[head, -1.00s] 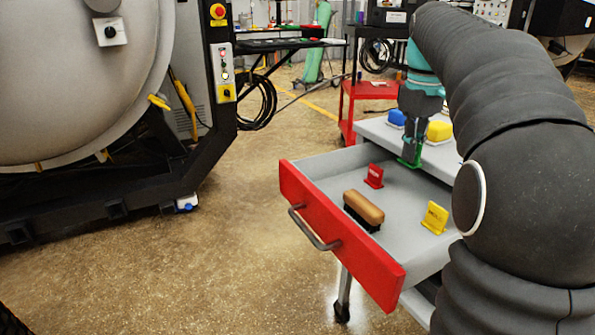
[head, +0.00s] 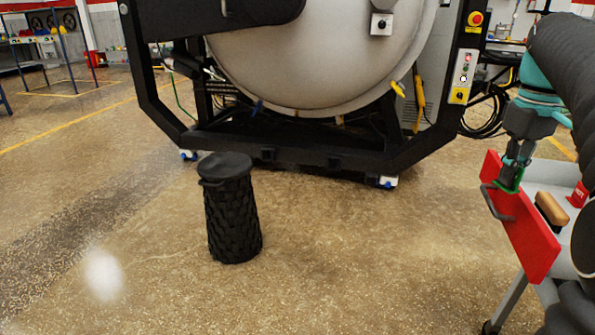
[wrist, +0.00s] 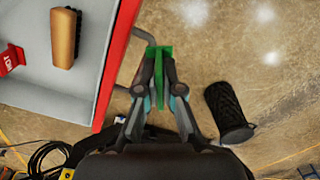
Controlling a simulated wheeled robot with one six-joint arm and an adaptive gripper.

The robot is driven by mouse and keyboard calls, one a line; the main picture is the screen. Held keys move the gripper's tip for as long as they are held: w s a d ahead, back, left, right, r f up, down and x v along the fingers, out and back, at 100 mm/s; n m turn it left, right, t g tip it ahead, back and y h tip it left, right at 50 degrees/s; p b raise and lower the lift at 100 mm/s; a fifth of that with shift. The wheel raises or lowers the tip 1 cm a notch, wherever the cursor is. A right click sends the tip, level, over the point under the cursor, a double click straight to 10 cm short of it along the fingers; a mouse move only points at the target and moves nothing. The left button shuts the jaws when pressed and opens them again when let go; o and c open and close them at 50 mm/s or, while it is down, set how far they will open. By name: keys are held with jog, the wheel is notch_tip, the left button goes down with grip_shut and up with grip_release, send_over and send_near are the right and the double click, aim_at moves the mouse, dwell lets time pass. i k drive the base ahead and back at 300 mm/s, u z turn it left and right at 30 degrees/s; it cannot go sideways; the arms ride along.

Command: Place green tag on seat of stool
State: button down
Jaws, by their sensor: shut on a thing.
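My gripper (head: 516,168) is shut on the green tag (head: 509,183) and holds it in the air by the front of the red drawer. In the wrist view the green tag (wrist: 158,63) shows between the fingertips of my gripper (wrist: 158,75), just right of the drawer front. A black, woven-sided round stool (head: 232,215) stands on the floor left of the drawer. Its dark seat (head: 225,167) looks bare. The stool (wrist: 228,110) also shows at right in the wrist view, apart from my gripper.
The open drawer (head: 522,222) has a red front and a handle, with a wooden brush (head: 551,208) and a red tag (head: 578,194) inside. The large furnace (head: 310,60) stands behind. The floor between stool and drawer is clear.

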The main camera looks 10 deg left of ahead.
aim_at(224, 162)
jog(key=u, duration=0.75)
jog(key=i, duration=0.35)
jog(key=u, duration=0.85)
jog(key=i, duration=2.25)
jog(key=z, duration=0.7)
